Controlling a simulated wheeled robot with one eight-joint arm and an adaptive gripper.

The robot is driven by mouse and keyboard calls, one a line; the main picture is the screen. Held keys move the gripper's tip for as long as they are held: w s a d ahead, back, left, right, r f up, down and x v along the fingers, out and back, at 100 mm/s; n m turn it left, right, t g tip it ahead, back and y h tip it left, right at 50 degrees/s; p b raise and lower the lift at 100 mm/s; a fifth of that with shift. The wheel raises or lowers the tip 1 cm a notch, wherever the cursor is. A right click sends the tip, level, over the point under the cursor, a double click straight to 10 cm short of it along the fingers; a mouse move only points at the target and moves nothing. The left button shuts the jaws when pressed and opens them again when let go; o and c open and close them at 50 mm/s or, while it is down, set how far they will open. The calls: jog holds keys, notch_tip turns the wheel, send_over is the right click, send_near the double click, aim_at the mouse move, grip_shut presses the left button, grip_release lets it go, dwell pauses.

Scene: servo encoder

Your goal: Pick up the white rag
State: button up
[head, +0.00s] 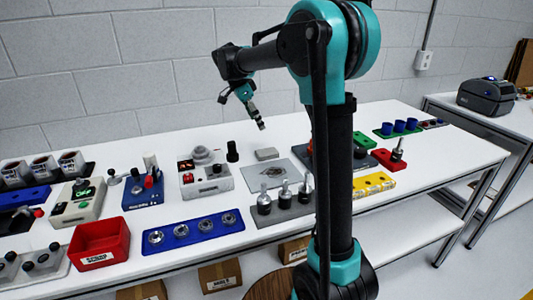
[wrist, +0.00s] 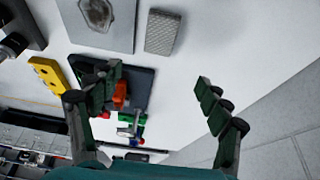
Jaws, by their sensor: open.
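A pale grey, textured rectangular pad (wrist: 163,32) lies flat on the white table in the wrist view. It looks like a folded cloth and is the closest match to the white rag; it also shows in the head view (head: 266,154). Beside it is a grey plate (head: 262,184) with a small irregular patch on it (wrist: 97,14). My gripper (head: 261,124) is raised above the table, near the wall side of the pad. In the wrist view my gripper (wrist: 158,80) is open, its fingers wide apart with nothing between them, and the pad appears beyond the fingertips.
A dark tray with red and green parts (wrist: 128,100) appears behind the left finger. A yellow block (head: 373,184), three black-based silver posts (head: 284,195) and a blue strip with metal rings (head: 193,232) stand nearby. Bare table lies around the pad's wall side.

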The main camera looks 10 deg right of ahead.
send_over(270, 151)
jog(key=a, duration=0.2)
notch_tip(270, 151, down, 8)
jog(key=shift+a+x, duration=0.15)
jog(key=shift+x, duration=1.2)
jog(key=shift+a+x, duration=0.15)
jog(key=shift+x, duration=1.25)
jog(key=shift+s+f, duration=0.1)
jog(key=shift+f, duration=0.1)
jog(key=shift+c, duration=0.5)
jog(key=c, duration=0.9)
